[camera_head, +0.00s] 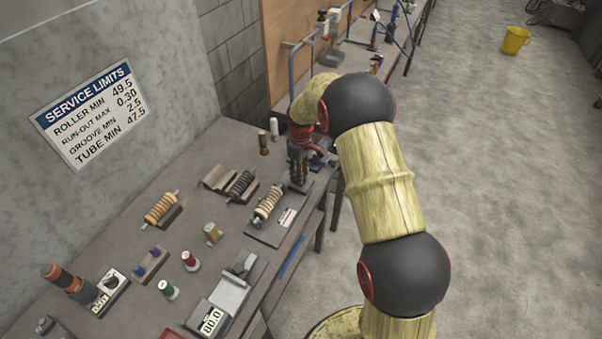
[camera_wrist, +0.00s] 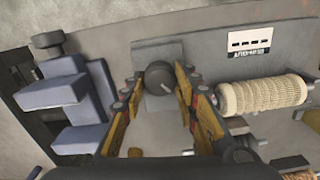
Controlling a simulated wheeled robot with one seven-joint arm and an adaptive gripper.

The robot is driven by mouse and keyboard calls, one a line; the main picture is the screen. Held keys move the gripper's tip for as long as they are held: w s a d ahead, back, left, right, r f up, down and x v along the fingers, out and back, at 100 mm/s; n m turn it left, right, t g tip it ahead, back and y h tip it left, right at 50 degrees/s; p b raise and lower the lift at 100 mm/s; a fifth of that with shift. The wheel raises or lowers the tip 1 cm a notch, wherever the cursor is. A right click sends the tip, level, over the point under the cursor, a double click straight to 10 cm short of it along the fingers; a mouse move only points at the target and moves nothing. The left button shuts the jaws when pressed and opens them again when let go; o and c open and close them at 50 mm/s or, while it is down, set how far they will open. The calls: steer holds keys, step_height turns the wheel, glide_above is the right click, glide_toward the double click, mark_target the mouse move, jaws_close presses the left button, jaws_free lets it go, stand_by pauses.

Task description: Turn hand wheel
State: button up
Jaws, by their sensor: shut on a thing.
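A dark round knob (camera_wrist: 158,76) with a pale line on its face, which looks like the hand wheel, sits on a grey block (camera_wrist: 158,125) in the wrist view. My gripper (camera_wrist: 157,84) has its two yellow-sided fingers on either side of the knob and is shut on it. In the head view my gripper (camera_head: 298,182) points down at the far right part of the bench, and it hides the knob there.
A cream ribbed roller (camera_wrist: 264,95) lies right of my gripper in the wrist view; it also shows in the head view (camera_head: 268,203). A blue clamp-like fixture (camera_wrist: 82,105) stands close on the left. A dark roller (camera_head: 240,184) is nearby on the bench (camera_head: 205,248).

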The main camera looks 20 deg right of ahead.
steer(key=m+p, duration=0.1)
steer(key=m, duration=1.2)
steer(key=shift+m, duration=0.4)
steer(key=m+p, duration=0.1)
steer(key=m, duration=1.2)
steer(key=shift+m, duration=0.3)
steer(key=o, duration=1.2)
steer(key=shift+c, duration=0.2)
